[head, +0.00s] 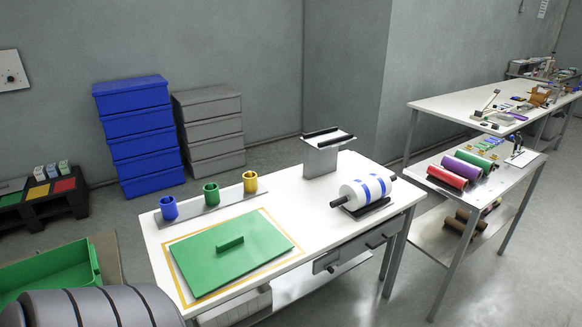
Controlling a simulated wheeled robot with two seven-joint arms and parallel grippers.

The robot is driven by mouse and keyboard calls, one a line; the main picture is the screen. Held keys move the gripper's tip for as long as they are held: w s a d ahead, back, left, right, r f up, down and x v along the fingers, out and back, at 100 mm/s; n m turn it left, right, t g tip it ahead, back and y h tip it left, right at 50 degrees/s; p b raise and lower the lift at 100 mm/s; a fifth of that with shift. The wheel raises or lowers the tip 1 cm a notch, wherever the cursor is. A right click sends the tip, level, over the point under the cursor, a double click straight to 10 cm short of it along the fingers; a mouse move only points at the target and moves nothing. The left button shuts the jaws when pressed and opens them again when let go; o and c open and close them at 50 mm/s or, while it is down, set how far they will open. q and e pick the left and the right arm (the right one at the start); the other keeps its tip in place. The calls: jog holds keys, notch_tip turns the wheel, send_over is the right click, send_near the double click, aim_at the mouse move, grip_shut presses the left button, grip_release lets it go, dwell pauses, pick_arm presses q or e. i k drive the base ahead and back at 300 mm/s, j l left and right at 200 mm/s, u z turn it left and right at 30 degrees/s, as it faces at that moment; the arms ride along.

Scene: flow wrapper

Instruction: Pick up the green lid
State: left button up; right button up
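The green lid (222,256) is a flat rectangular plate with a raised bar handle (230,242) on top. It lies on the left part of the white table (290,222), inside a yellow outlined rectangle (177,287). Nothing touches or covers it. Neither of my grippers is in the head view, so I cannot tell whether they are open or shut.
Blue, green and yellow cups (210,193) stand on a grey strip behind the lid. A white roll with blue bands (365,190) lies at the table's right. A green bin (50,275) is at left. Blue crates (140,135) are stacked behind.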

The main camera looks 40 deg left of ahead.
aim_at(209, 260)
jog(key=i+l+u, duration=0.1)
jog(key=i+u, duration=0.35)
jog(key=i+l+u, duration=0.15)
jog(key=u, duration=0.3)
jog(key=i+l+u, duration=0.6)
jog(key=l+u, duration=0.15)
jog(key=u, duration=0.15)
